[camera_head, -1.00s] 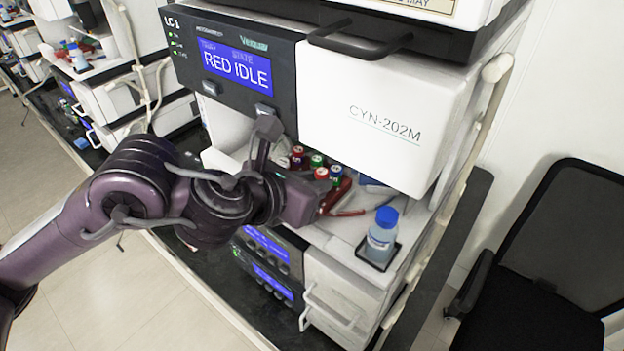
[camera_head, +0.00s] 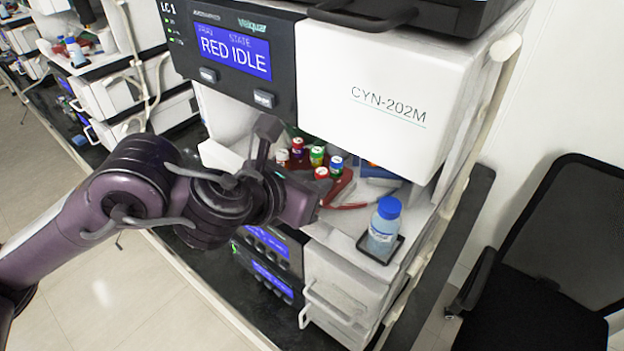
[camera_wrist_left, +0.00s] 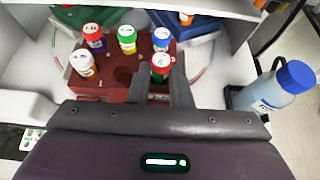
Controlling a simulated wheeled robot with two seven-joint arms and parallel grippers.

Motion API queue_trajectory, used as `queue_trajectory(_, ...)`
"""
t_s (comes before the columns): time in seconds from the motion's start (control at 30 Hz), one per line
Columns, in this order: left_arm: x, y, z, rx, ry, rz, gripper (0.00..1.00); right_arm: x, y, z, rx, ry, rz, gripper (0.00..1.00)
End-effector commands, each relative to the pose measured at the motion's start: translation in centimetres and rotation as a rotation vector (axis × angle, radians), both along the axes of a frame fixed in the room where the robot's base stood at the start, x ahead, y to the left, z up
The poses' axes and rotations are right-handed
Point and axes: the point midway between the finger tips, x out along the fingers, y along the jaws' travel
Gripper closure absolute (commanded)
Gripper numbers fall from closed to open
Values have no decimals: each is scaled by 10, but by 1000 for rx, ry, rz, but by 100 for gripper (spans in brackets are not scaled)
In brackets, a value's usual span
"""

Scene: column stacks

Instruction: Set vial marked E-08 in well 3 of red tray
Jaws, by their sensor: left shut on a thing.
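A red tray (camera_wrist_left: 108,86) holds several vials. In the left wrist view these are a white-capped vial (camera_wrist_left: 82,64), a red-capped purple vial (camera_wrist_left: 93,36), a green-capped vial (camera_wrist_left: 127,36) and a blue-capped vial (camera_wrist_left: 161,39). My left gripper (camera_wrist_left: 160,80) is shut on a red-capped green vial (camera_wrist_left: 160,64), upright at the tray's near right; the fingers hide its lower part, so I cannot tell if it is in a well. The head view shows this vial (camera_head: 321,173) at my left gripper (camera_head: 314,192). Cap markings are too small to read. My right gripper is not in view.
A blue-capped bottle (camera_head: 384,228) stands in a small black holder right of the red tray. A green tray (camera_wrist_left: 88,14) and a blue tray (camera_wrist_left: 186,26) lie behind. The white CYN-202M housing (camera_head: 370,95) overhangs the bay closely.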

Motion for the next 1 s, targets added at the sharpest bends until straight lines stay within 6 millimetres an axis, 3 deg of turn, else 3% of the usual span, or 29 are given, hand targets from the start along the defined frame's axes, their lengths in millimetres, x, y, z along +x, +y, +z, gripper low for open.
queue_trajectory(0.47, 0, 0, -1, 0, 0, 0, 95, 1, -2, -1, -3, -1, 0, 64)
queue_trajectory(0.5, 0, 0, -1, 0, 0, 0, 79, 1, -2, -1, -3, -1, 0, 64)
queue_trajectory(0.67, 0, 0, -1, 0, 0, 0, 58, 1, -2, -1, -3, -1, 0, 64)
queue_trajectory(1.0, 1, 1, 1, 0, 0, 0, 56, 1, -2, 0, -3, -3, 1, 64)
